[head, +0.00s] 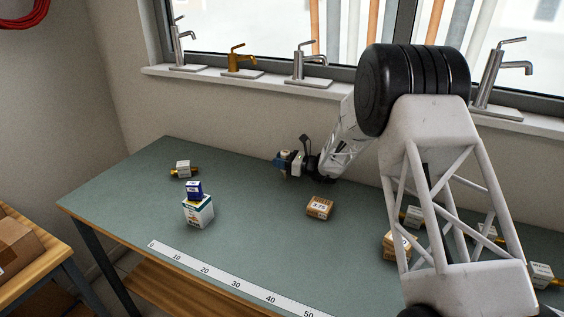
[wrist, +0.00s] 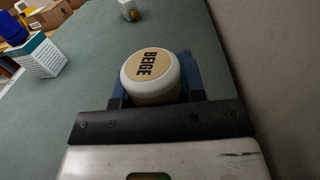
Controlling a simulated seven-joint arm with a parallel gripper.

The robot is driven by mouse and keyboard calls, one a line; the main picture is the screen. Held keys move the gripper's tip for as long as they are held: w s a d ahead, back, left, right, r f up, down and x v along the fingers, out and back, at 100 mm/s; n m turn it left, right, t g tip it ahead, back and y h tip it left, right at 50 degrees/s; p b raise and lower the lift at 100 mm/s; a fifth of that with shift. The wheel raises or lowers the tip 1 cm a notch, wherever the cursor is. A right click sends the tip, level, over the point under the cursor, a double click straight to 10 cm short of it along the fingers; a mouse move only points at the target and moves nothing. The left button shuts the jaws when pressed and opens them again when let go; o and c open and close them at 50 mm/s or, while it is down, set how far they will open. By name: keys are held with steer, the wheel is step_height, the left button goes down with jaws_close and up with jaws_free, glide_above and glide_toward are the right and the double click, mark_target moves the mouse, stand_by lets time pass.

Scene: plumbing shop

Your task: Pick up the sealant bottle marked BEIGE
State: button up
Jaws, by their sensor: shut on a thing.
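The sealant bottle marked BEIGE (wrist: 147,75) shows in the wrist view as a round white top with a tan label. It sits between the blue fingers of my gripper (wrist: 155,82), which is shut on it. In the head view my gripper (head: 283,162) is near the back edge of the table, left of the arm. The bottle is hard to make out there, and I cannot tell whether it touches the table.
Several boxes lie at right. Faucets stand on the sill (head: 240,79) behind.

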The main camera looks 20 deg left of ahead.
steer(key=s+d+r, duration=0.5)
steer(key=s+d, duration=0.4)
steer(key=s, duration=0.4)
stand_by(0.5)
steer(key=shift+d, duration=0.1)
